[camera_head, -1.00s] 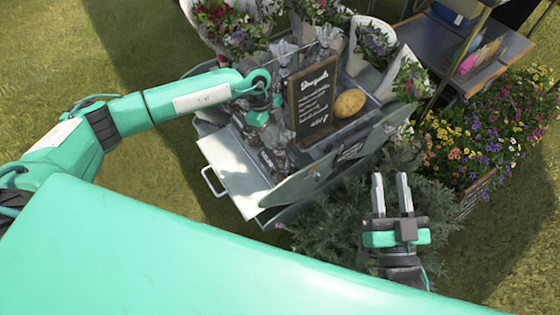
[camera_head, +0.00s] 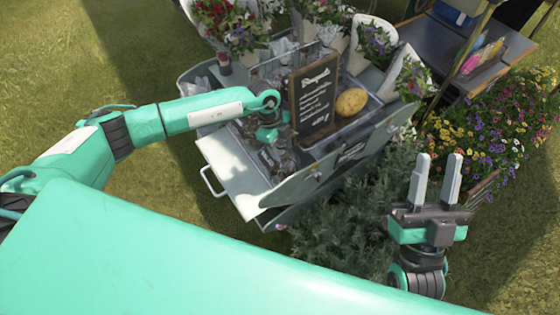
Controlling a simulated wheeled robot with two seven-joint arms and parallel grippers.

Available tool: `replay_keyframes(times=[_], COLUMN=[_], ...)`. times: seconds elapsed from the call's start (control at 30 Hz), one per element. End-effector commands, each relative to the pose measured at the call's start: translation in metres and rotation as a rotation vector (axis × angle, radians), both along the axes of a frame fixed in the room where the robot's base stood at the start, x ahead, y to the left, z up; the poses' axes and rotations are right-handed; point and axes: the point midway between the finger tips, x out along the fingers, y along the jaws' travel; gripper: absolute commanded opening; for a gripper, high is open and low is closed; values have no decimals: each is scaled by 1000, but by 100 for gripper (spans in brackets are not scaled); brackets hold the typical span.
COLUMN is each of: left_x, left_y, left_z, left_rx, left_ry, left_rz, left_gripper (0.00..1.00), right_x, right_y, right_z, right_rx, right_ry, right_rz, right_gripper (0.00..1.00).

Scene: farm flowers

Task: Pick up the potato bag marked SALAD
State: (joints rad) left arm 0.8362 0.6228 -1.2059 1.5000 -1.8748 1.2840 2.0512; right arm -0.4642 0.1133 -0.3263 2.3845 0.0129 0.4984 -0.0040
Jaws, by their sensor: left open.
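Clear, shiny bags (camera_head: 284,48) stand in the metal cart behind the black sign. I cannot read SALAD on any of them. My left gripper (camera_head: 277,160) is open and points down into the front of the cart, left of the sign. Its fingers are small and dark against the cart, and I cannot tell whether a bag lies between them.
The metal cart (camera_head: 232,172) has a front flap and handle. The black sign (camera_head: 313,97) stands close to my left wrist. Potted bouquets (camera_head: 232,25) line its back. A green bush (camera_head: 345,225) and a flower bed (camera_head: 480,135) lie to the right. Grass at left is clear.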

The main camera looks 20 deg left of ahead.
Motion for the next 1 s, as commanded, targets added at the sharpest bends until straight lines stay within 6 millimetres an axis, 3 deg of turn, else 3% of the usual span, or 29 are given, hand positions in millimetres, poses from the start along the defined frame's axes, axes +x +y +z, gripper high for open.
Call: replay_keyframes(times=[0.13,0.37,1.0], left_x=[0,0,3], left_y=[0,0,4], left_z=[0,0,3], left_rx=[0,0,0], left_ry=[0,0,-2], left_rz=[0,0,2], left_gripper=[47,1,0], right_x=[0,0,2], right_y=[0,0,1], right_z=[0,0,0], right_rx=[0,-1,-2], right_ry=[1,2,13], right_rz=[0,0,2], right_gripper=[36,36,36])
